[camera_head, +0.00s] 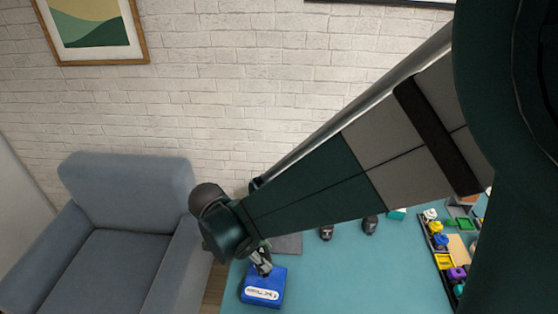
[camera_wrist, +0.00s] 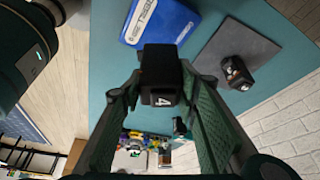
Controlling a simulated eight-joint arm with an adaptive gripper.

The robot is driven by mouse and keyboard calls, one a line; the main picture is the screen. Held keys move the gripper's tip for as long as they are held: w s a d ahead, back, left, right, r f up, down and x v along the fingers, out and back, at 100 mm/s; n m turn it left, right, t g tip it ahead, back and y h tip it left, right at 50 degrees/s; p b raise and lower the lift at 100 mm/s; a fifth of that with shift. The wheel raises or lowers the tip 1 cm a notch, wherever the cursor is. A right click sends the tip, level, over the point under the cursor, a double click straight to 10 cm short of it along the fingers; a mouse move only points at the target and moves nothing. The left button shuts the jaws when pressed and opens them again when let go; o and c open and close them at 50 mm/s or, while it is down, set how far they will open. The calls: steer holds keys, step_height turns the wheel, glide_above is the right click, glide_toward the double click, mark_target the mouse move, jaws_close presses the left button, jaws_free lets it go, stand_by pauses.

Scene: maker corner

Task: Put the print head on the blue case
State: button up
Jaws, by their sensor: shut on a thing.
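A black print head (camera_wrist: 160,68) with a white "4" label is between the two green-padded fingers of my gripper (camera_wrist: 163,90), which is shut on it. The blue case (camera_wrist: 160,20) lies flat on the teal table in the wrist view, beyond the held head. In the head view, my gripper (camera_head: 262,267) is at the upper edge of the blue case (camera_head: 263,291) in the picture. The held head is too small to make out there. I cannot tell the height of the gap between head and case.
A grey mat (camera_wrist: 228,52) lies beside the case, with another black head (camera_wrist: 236,73) near its edge. Two dark heads (camera_head: 327,232) (camera_head: 370,225) stand along the table's back. Trays of colourful parts (camera_head: 440,240) are at the right. An armchair (camera_head: 110,240) stands left of the table.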

steer(key=shift+f, duration=1.85)
steer(key=shift+f+b, duration=0.65)
steer(key=shift+f, duration=1.45)
steer(key=shift+f, duration=0.15)
steer(key=o, duration=1)
steer(key=shift+r, duration=0.2)
steer(key=p+v, duration=0.1)
steer(key=v, duration=1.1)
steer(key=shift+s+p, duration=0.1)
steer(key=shift+p, duration=0.3)
